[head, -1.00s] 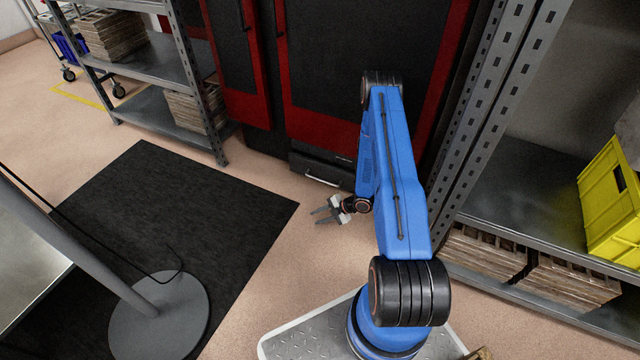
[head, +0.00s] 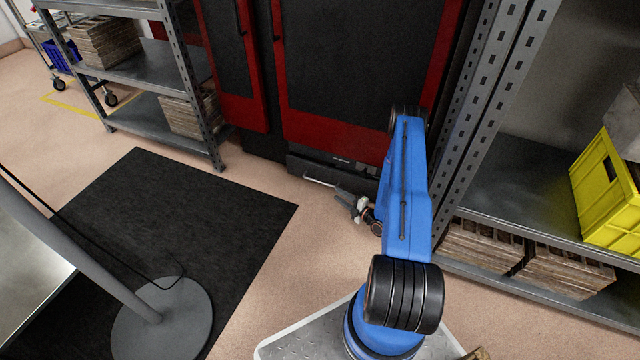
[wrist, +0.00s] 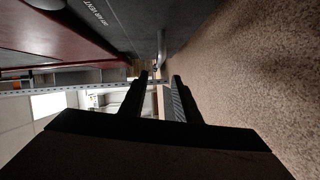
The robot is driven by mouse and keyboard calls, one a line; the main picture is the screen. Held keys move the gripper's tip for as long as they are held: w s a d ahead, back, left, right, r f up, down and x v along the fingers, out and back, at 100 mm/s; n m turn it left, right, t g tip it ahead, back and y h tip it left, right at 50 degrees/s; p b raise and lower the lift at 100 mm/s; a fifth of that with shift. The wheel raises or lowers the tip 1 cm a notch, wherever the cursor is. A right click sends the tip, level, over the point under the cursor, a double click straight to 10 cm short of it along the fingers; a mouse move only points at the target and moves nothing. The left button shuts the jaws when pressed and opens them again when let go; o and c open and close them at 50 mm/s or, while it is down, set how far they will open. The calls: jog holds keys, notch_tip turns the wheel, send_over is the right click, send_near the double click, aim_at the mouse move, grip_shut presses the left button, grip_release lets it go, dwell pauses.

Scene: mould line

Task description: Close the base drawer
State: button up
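The base drawer (head: 300,164) is the low dark front at the foot of the red and black machine. Its pale bar handle (head: 319,183) shows at the front's left part. How far the drawer stands out I cannot tell. My gripper (head: 345,194) is low in front of the drawer, just right of the handle, its fingers pointing toward the drawer. Contact cannot be made out. In the wrist view the two dark fingers of my gripper (wrist: 160,82) are apart with nothing between them, beside a dark, lettered panel (wrist: 118,22).
A grey rack upright (head: 475,110) stands close right of my arm, with a yellow crate (head: 603,185) on its shelf. Another grey shelf (head: 150,117) stands left. A black mat (head: 190,215) and a round grey stand base (head: 165,325) lie left. The floor before the drawer is clear.

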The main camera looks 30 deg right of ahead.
aim_at(320, 182)
jog(key=x, duration=1.4)
jog(key=shift+f, duration=0.1)
jog(key=shift+s, duration=0.1)
jog(key=shift+c, duration=0.3)
grip_shut()
